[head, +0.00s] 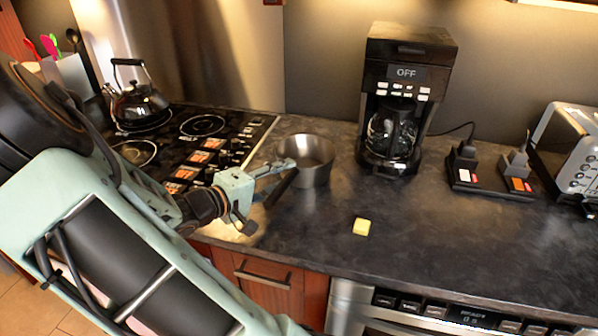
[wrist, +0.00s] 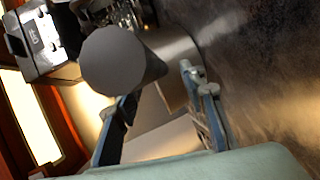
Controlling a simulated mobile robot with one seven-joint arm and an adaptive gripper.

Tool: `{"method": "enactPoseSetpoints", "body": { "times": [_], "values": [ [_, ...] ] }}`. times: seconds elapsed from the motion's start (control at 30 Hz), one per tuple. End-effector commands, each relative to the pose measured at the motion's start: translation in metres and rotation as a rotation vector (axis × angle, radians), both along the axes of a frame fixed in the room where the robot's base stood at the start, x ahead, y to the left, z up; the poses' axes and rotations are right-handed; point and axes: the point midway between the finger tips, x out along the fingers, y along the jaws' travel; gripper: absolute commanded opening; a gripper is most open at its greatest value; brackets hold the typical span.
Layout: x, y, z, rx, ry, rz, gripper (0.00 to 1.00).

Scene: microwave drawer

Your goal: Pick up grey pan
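The grey pan (head: 308,160) stands upright on the dark counter (head: 430,230), right of the stove and left of the coffee maker. My gripper (head: 275,186) is at the pan's near left side. A dark bar between the gripper and the pan may be the handle or a finger; I cannot tell which. In the wrist view, the grey pan (wrist: 125,60) is just past the fingertips. The two fingers of my gripper (wrist: 158,84) are spread apart, with a grey part of the pan showing in the gap. Contact with the pan is not clear. The gripper hides part of the pan's near side.
A kettle (head: 139,105) sits on the black stove (head: 205,150) at left. The coffee maker (head: 405,85) stands behind and right of the pan. A small yellow block (head: 361,227) lies nearer the front. A power strip (head: 490,180) and toaster (head: 572,145) are at right.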

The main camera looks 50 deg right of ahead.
Motion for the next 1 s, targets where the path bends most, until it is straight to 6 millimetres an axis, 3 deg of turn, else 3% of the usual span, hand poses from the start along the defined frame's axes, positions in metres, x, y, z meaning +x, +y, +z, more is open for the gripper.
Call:
{"method": "enactPoseSetpoints", "body": {
  "times": [0.13, 0.43, 0.77, 1.0],
  "values": [
    [0.0, -0.018, -0.004, -0.001, -0.001, -0.002, 0.38],
    [0.001, -0.021, -0.005, 0.001, -0.001, 0.001, 0.37],
    [0.001, -0.021, -0.005, 0.001, -0.001, 0.0, 0.0],
    [0.0, -0.021, -0.004, -0.002, -0.002, -0.001, 0.0]
  ]
}}
